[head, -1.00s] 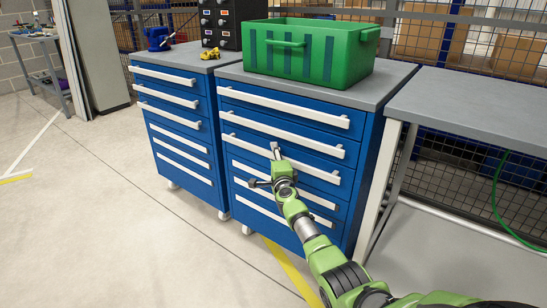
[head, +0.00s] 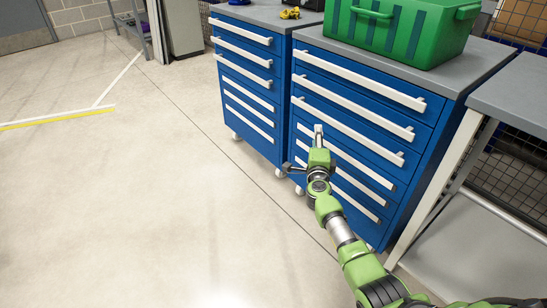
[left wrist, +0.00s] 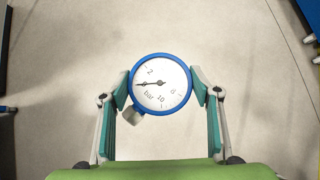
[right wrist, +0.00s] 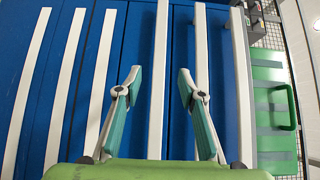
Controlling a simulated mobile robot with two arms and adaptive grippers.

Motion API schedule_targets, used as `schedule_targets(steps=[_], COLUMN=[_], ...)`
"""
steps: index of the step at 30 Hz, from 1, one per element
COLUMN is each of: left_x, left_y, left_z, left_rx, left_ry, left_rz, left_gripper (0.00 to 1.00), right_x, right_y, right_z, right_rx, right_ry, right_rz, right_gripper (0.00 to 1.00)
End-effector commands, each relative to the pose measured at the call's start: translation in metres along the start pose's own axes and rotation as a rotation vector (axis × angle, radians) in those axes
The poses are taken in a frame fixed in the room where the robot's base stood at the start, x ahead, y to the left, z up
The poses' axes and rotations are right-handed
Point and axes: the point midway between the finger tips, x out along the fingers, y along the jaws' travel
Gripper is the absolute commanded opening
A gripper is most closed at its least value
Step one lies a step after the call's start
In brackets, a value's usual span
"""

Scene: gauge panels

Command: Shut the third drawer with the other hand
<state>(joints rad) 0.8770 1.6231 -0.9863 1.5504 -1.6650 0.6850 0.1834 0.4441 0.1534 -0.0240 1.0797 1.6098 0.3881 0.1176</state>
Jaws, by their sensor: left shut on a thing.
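The right-hand blue cabinet (head: 419,195) has several drawers with long pale handles. The third drawer's handle (head: 376,148) shows in the head view; how far that drawer stands out is hard to tell. My right gripper (head: 318,130) is close in front of the cabinet, near the left part of that handle. In the right wrist view the same gripper (right wrist: 160,75) is open and empty, with the third handle (right wrist: 158,40) showing between its fingers. In the left wrist view my left gripper (left wrist: 160,82) is shut on a round blue-rimmed pressure gauge (left wrist: 160,98).
A green crate (head: 400,30) stands on the cabinet. A second blue cabinet (head: 240,110) is to its left. A grey bench (head: 515,95) is to the right. The floor (head: 130,200) at left is clear.

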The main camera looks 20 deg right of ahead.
Motion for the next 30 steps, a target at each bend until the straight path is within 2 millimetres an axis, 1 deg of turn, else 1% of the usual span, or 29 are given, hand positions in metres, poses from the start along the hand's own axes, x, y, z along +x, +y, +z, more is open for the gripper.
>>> schedule_targets(steps=[1, 6, 21, 25, 30], left_x=[-0.004, -0.007, -0.001, 0.002, 0.004], left_y=[0.000, 0.000, 0.000, 0.000, 0.000], left_z=[0.005, 0.007, 0.002, -0.001, -0.004], left_rx=[0.000, 0.000, 0.000, 0.000, 0.000], left_ry=[-0.003, -0.003, -0.003, -0.003, -0.003], left_rz=[0.000, 0.000, 0.000, 0.000, 0.000], left_gripper=[0.28, 0.28, 0.28, 0.28, 0.28], right_x=[-0.009, -0.033, -0.103, -0.118, -0.131], right_y=[-0.002, -0.001, 0.002, 0.002, 0.001], right_z=[0.009, 0.033, 0.103, 0.118, 0.131], right_rx=[0.003, 0.003, 0.004, 0.003, 0.002], right_ry=[-0.003, -0.003, -0.002, -0.002, -0.001], right_rz=[0.002, 0.002, 0.002, 0.000, 0.000], right_gripper=[0.36, 0.36, 0.36, 0.36, 0.36])
